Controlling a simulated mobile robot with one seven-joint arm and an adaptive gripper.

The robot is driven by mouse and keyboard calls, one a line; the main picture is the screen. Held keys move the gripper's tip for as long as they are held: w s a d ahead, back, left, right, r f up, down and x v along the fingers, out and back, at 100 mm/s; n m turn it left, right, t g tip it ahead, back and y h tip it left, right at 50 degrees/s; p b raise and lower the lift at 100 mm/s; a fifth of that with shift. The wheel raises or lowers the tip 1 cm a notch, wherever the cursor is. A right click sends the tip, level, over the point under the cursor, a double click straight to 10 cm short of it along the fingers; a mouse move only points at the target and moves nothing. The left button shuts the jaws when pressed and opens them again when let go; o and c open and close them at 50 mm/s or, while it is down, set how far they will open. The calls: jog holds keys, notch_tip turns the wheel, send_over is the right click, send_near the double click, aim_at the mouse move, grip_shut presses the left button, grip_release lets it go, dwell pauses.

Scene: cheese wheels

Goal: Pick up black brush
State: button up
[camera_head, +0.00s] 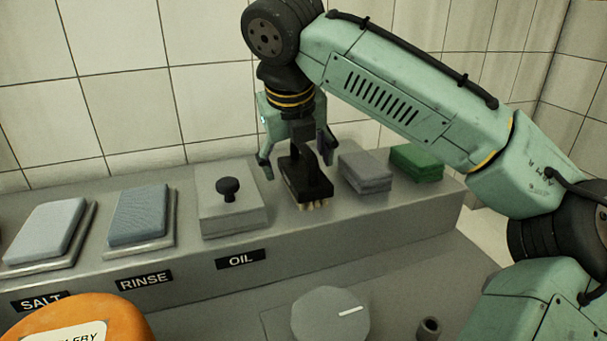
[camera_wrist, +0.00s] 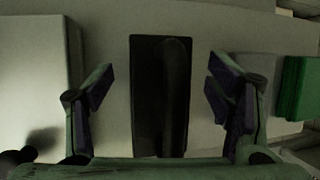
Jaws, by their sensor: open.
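The black brush (camera_head: 306,182) stands on the grey ledge, bristles down, with pale bristles showing under its block. In the wrist view the brush (camera_wrist: 148,100) is a dark upright rectangle with a raised handle along it. My gripper (camera_head: 297,168) is above and around the brush, pointing down. In the wrist view my open gripper (camera_wrist: 160,92) has one finger on each side of the brush, with a clear gap on both sides. No finger appears to touch it in that view.
Right of the brush are grey pads (camera_head: 365,172) and green pads (camera_head: 416,163). Left is a grey lidded box (camera_head: 232,213) with a black knob, above the OIL label. A tiled wall stands close behind. An orange wheel (camera_head: 75,322) and a grey dial (camera_head: 330,314) are in front.

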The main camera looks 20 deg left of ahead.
jog(key=shift+w+f, duration=0.15)
jog(key=shift+f, duration=0.2)
jog(key=shift+c, duration=0.4)
jog(key=c, duration=1.3)
